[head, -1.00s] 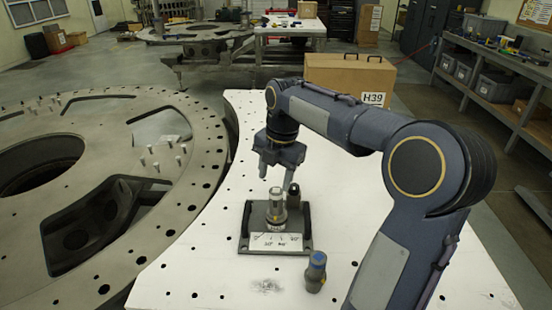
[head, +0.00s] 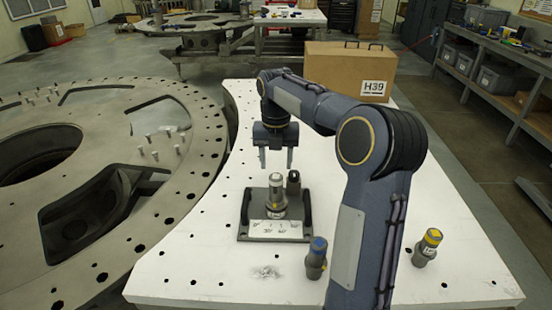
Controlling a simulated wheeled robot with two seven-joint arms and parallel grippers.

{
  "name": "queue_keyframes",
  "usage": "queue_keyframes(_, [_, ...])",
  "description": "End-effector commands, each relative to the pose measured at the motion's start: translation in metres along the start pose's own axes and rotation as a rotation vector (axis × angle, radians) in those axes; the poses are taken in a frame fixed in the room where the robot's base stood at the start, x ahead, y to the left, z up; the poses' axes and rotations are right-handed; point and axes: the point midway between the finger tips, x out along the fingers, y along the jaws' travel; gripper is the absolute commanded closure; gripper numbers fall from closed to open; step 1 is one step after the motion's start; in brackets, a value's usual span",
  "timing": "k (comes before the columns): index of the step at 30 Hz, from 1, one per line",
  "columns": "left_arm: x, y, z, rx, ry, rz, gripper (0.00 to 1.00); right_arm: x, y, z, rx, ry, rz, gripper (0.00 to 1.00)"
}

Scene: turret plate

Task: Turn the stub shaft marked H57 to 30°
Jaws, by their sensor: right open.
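A short grey stub shaft (head: 275,198) stands upright in a dark square base (head: 243,230) on the white table. A white scale card (head: 276,230) with degree marks is on the base's front. I cannot read any H57 mark. A dark upright peg (head: 293,184) stands just behind and right of the shaft. My right gripper (head: 276,164) is open and points down above the shaft, its fingers apart left and right. It is empty, and the shaft's top appears just below the fingertips. My left gripper is not in view.
A blue-topped cylinder (head: 316,258) and a yellow-topped one (head: 427,248) stand on the table (head: 190,262) on the right, either side of my forearm. A brown case (head: 340,68) labelled H39 stands at the back. A large metal ring (head: 205,140) lies left of the table.

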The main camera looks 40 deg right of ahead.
Motion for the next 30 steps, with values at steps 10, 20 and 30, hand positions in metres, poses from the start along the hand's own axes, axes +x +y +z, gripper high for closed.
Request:
queue_keyframes(10, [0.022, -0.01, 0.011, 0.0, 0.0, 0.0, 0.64, 0.038, 0.0, 0.0, 0.0, 0.001, 0.0, 0.49])
queue_keyframes(20, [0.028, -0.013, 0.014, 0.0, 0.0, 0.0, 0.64, 0.053, 0.0, 0.0, 0.0, -0.001, 0.0, 0.49])
queue_keyframes(30, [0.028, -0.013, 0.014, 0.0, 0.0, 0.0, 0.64, 0.053, 0.0, 0.0, 0.0, -0.001, 0.0, 0.65])
